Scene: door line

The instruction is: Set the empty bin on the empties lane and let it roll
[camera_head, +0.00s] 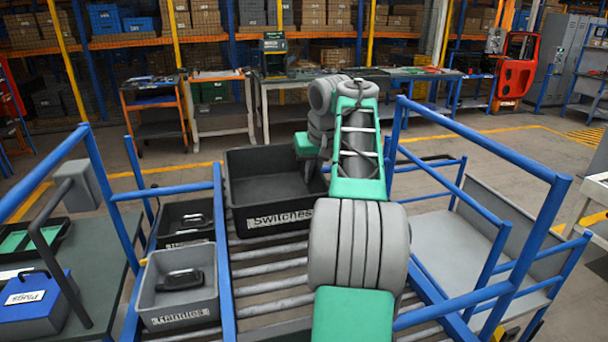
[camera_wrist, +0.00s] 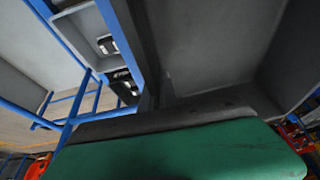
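The dark grey bin labelled Switches (camera_head: 262,222) looks empty, with its bare floor showing. In the head view it is over the far part of the roller lane (camera_head: 275,290), between blue rails. I cannot tell whether its base touches the rollers. My gripper (camera_head: 307,147) is at the bin's far right corner, largely hidden by my own arm. In the wrist view a large green part of my gripper fills the bottom, and grey bin walls (camera_wrist: 205,50) stand close against it. The fingertips are hidden, so their grip on the rim cannot be made out.
On the left, a grey bin labelled Handles (camera_head: 180,290) and a dark bin (camera_head: 185,222) each hold a dark part. A blue Plugs box (camera_head: 35,302) sits on the side table. Blue rails (camera_head: 480,140) enclose the right. Benches (camera_head: 210,105) stand behind, across open floor.

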